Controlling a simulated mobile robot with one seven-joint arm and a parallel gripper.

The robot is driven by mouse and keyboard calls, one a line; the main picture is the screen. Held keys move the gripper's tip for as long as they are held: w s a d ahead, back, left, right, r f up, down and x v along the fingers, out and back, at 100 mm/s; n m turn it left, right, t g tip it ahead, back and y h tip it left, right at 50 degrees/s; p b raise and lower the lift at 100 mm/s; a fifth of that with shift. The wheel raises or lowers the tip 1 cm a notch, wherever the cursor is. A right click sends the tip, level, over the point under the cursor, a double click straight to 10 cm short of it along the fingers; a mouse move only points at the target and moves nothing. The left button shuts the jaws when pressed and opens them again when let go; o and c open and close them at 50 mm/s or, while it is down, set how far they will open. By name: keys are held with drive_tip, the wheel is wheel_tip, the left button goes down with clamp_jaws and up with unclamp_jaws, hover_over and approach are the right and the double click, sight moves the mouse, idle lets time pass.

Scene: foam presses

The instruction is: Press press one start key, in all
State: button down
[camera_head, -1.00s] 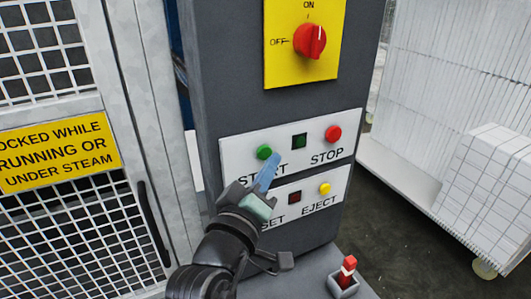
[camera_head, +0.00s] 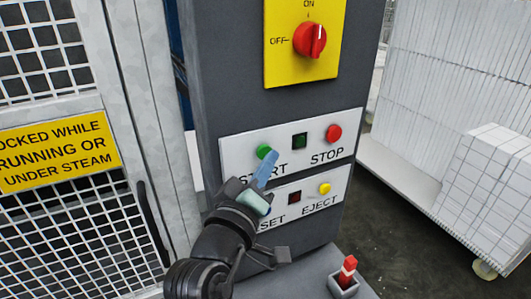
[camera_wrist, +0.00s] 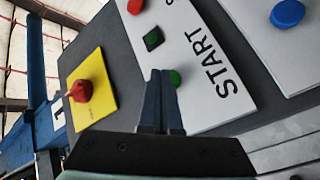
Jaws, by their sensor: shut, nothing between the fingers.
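The green start key (camera_head: 264,152) sits at the left of the upper white panel (camera_head: 232,150), above the word START. In the wrist view the start key (camera_wrist: 175,78) shows beside my fingertips, partly hidden by them. My gripper (camera_head: 272,156) is shut and empty, its blue fingers pointing at the panel just beside the key. It also shows in the wrist view (camera_wrist: 160,75). I cannot tell whether the fingertips touch the key. A dark green square lamp (camera_head: 300,140) sits right of the key and looks unlit.
The red stop key (camera_head: 333,133) is on the same panel. Below are a yellow eject key (camera_head: 325,188) and a dark red lamp (camera_head: 294,198). A red rotary switch (camera_head: 310,40) is above. A mesh gate (camera_head: 70,230) stands left; a red-and-white piece (camera_head: 347,271) sits below.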

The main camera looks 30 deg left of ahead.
drive_tip(key=shift+w+a, duration=0.25)
drive_tip(key=shift+a, duration=0.1)
idle(0.6)
drive_tip(key=shift+s+d, duration=0.55)
drive_tip(key=shift+d, duration=0.1)
idle(0.3)
drive_tip(key=s+d, duration=0.1)
drive_tip(key=d, duration=0.1)
drive_tip(key=s+d+p, duration=0.1)
drive_tip(key=s+d, duration=0.1)
idle(0.4)
idle(0.6)
